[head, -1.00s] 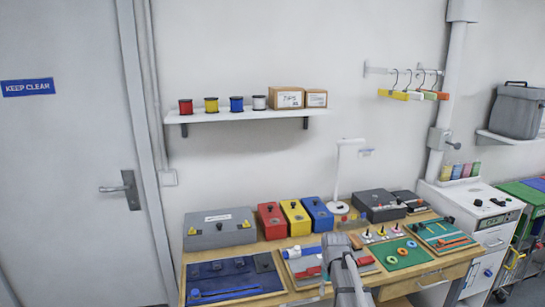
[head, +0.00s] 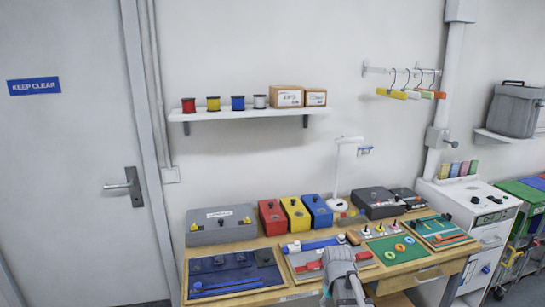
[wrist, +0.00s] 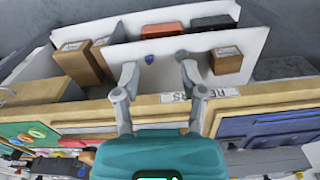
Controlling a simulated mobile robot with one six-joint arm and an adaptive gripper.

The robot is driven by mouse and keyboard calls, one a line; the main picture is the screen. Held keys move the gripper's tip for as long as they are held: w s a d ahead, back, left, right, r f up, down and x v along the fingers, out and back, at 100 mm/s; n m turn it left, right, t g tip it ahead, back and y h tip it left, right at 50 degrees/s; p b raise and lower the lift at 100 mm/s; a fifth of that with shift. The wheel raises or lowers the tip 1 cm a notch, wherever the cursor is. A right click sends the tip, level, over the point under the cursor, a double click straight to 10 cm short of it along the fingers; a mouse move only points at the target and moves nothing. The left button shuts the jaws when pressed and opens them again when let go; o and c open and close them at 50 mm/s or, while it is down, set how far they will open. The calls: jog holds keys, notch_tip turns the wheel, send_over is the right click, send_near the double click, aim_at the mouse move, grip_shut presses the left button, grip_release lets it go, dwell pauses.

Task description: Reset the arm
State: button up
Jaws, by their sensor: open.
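My gripper (wrist: 155,78) is open and empty in the wrist view, with its two grey fingers apart in front of its teal body. The fingers reach over the wooden bench edge (wrist: 250,92), where a partly covered label shows. A small blue item (wrist: 149,59) lies on a white surface beyond the fingertips, apart from them. In the head view my arm comes in at the bottom middle, in front of the workbench (head: 410,280); the fingers cannot be made out there.
In the wrist view, cardboard boxes (wrist: 78,63), a red box (wrist: 162,30) and a black box (wrist: 213,23) stand near white panels. In the head view, the bench holds a blue mat (head: 235,275), a green mat (head: 397,250) and coloured boxes (head: 296,216). A shelf (head: 250,113) hangs above.

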jog(key=s+m, duration=0.1)
jog(key=s, duration=0.8)
jog(key=shift+a+m, duration=0.3)
jog(key=shift+a, duration=0.15)
dwell(0.7)
